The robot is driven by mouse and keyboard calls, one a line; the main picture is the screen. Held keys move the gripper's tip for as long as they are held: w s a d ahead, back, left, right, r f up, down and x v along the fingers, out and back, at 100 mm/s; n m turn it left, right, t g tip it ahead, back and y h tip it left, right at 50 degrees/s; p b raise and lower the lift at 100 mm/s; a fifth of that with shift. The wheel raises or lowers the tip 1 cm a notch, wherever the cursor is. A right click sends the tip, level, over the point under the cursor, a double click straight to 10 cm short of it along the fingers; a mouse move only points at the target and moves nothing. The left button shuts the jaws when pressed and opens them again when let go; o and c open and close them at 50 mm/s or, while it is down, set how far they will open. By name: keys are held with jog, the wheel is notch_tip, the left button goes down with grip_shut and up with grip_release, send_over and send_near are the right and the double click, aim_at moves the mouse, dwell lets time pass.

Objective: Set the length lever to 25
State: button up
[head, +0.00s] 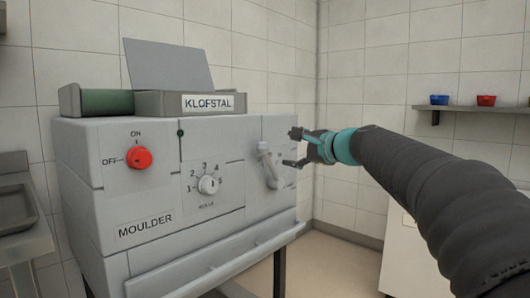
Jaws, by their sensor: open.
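The moulder (150,228) is a light grey machine with a "KLOFSTAL" plate on top. A light grey lever (268,165) is on the right part of its front, with its arm sloping down and to the right. The numbers on its scale are too small or hidden to read, so its setting cannot be told. My gripper (292,148) is open and empty, just right of the lever, with its fingers pointing left toward it. Whether a finger touches the lever cannot be told.
A red on/off knob (138,157) and a white numbered dial (208,185) sit left of the lever. A metal tray (16,208) is at far left.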

aim_at(267, 148)
jog(key=p+x, duration=0.2)
jog(key=x, duration=1.2)
jog(key=shift+r+p, duration=0.2)
jog(key=shift+p, duration=0.1)
jog(key=shift+c, duration=0.3)
grip_shut()
